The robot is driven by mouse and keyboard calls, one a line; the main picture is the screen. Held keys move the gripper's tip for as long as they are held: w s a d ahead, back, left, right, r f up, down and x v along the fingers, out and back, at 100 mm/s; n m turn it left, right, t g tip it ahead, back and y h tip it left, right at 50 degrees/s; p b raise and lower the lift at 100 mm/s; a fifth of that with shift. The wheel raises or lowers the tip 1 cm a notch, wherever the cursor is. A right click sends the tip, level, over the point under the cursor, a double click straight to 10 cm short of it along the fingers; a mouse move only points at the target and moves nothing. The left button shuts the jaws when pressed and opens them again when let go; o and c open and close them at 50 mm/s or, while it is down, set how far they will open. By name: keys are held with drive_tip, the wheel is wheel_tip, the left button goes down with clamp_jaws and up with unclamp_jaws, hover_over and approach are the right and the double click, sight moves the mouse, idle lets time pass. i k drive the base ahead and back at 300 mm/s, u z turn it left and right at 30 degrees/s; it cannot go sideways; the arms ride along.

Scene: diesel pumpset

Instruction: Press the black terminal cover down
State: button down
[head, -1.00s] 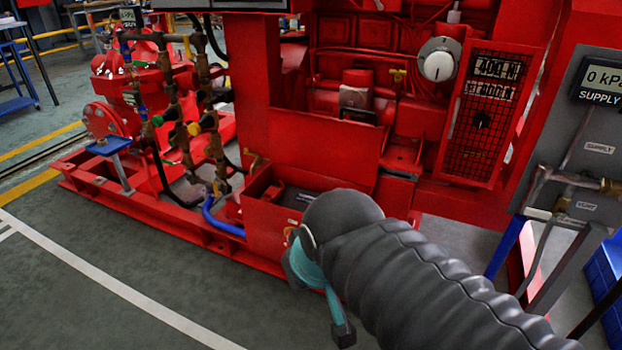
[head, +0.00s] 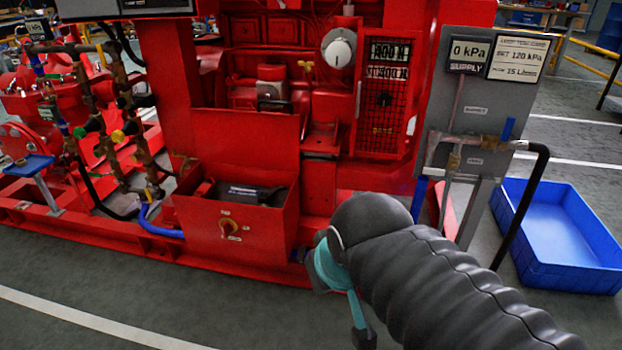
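A black part with a pale label (head: 250,193) lies inside the open-topped red box (head: 225,240) low on the pumpset, left of my arm. It looks like the black terminal cover, but it is small and partly hidden by the box wall, so I cannot tell whether it is raised or seated. My arm, in a grey ribbed sleeve, reaches in from the lower right. Its teal and dark end (head: 342,290) is in front of the pumpset, right of the red box and apart from the black part. The fingers cannot be made out clearly.
A rotary switch (head: 229,228) is on the box's front. A grey supply panel (head: 480,100) with pipes stands to the right of the pumpset. A blue tray (head: 560,245) lies on the floor at the right. Bare floor (head: 80,310) is free at the lower left.

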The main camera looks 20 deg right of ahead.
sight(266, 196)
drive_tip(key=z, duration=0.35)
drive_tip(key=i, duration=1)
drive_tip(key=u, duration=1)
